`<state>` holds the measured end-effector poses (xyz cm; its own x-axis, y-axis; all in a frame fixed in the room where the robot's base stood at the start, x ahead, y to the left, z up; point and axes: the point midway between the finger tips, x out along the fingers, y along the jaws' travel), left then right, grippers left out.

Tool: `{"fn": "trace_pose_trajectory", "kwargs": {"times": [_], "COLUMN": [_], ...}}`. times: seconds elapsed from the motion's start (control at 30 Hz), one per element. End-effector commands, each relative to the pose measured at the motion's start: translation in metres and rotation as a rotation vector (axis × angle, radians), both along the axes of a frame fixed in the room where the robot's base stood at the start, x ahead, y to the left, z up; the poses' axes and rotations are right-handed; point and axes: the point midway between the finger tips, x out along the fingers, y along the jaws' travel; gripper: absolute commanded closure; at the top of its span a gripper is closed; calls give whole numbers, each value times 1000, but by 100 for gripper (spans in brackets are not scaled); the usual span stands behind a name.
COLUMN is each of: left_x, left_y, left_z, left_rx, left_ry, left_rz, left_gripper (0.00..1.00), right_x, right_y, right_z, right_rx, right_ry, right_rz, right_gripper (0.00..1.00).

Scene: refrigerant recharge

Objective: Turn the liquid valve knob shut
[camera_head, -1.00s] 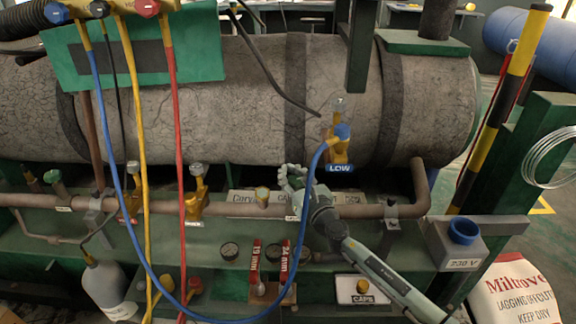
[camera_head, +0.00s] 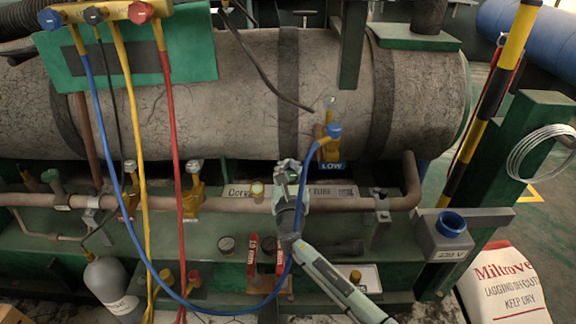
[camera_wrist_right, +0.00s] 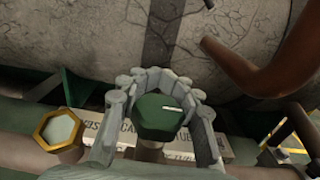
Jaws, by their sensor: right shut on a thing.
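My right gripper (camera_head: 288,172) is at the horizontal copper pipe in front of the big grey tank, below the LOW valve. In the right wrist view its segmented fingers (camera_wrist_right: 158,82) curl around a dark green knob (camera_wrist_right: 160,115) with a white mark on top. The gripper is shut on this knob, which stands on a short stem on the pipe. In the head view the gripper hides the knob. My left gripper is in neither view.
A brass hexagonal sight glass (camera_wrist_right: 60,130) sits left of the knob. The blue hose (camera_head: 291,235) hangs down right beside my right wrist. Brass valves (camera_head: 192,190) stand further left on the pipe. A grey box with a blue socket (camera_head: 451,224) is at the right.

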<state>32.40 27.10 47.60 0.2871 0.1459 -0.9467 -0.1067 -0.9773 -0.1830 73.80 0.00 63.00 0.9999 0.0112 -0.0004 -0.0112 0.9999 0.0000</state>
Motion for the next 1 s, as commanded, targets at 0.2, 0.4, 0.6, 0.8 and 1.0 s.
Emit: {"fn": "trace_pose_trajectory", "kwargs": {"times": [0.2,0.4,0.6,0.8,1.0], "left_x": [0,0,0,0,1], "left_y": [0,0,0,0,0], "left_z": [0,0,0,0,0], "left_rx": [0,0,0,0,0], "left_ry": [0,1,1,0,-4], "left_rz": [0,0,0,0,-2], "left_gripper": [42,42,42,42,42], "right_x": [0,0,0,0,0], "right_y": [-1,-1,-1,-1,-1], "right_z": [0,0,0,0,0], "right_rx": [-1,0,0,0,0], "right_ry": [-1,-1,-1,-1,-1], "right_rz": [-21,-22,-21,-20,-20], "right_gripper": [100,100,60,44,44]}}
